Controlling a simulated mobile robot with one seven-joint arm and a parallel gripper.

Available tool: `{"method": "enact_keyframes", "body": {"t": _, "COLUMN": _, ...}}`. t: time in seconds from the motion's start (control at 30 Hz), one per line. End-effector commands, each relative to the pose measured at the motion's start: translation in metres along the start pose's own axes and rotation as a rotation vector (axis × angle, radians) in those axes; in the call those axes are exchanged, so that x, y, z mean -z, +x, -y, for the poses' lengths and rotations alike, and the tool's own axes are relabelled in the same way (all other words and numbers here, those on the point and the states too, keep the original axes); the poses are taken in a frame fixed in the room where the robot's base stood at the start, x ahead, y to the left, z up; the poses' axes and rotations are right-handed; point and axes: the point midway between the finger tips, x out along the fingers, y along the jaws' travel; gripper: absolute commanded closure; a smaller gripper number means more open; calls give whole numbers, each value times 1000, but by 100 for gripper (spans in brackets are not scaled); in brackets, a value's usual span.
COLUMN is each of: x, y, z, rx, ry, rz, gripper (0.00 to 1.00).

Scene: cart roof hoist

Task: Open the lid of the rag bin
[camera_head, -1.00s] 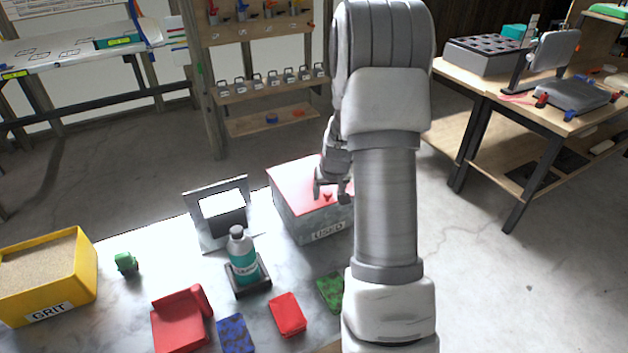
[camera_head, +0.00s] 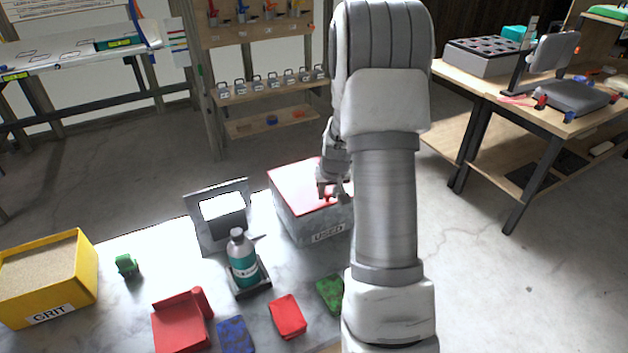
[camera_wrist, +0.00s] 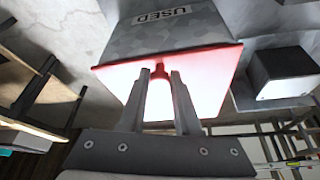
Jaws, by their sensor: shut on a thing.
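The rag bin (camera_head: 300,226) is a grey box marked USED at the back right of the bench, also in the wrist view (camera_wrist: 190,38). Its red lid (camera_head: 292,182) lies over the top and looks down, with no clear gap at the rim; it fills the middle of the wrist view (camera_wrist: 205,82). A small red knob (camera_wrist: 160,72) stands near the lid's labelled front edge. My gripper (camera_head: 331,195) points down at the lid, its two fingers (camera_wrist: 161,76) shut on the knob. My arm hides the bin's right side in the head view.
A grey framed stand (camera_head: 215,190) and a teal bottle (camera_head: 242,262) on a dark tray stand left of the bin. Red, blue and green pads (camera_head: 287,316) lie in front. A yellow GRIT box (camera_head: 75,285) is at far left. Open floor lies behind the bin.

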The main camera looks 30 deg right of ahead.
Motion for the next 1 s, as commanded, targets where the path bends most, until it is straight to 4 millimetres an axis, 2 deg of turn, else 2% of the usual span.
{"method": "enact_keyframes", "body": {"t": 0.03, "x": 5, "y": -6, "z": 1, "rx": 0, "ry": 0, "rz": -5, "gripper": 87}}
{"method": "enact_keyframes", "body": {"t": 0.6, "x": 28, "y": -38, "z": 4, "rx": 1, "ry": -1, "rz": -6, "gripper": 85}}
{"method": "enact_keyframes", "body": {"t": 1.0, "x": 29, "y": -39, "z": 5, "rx": 1, "ry": -1, "rz": -4, "gripper": 85}}
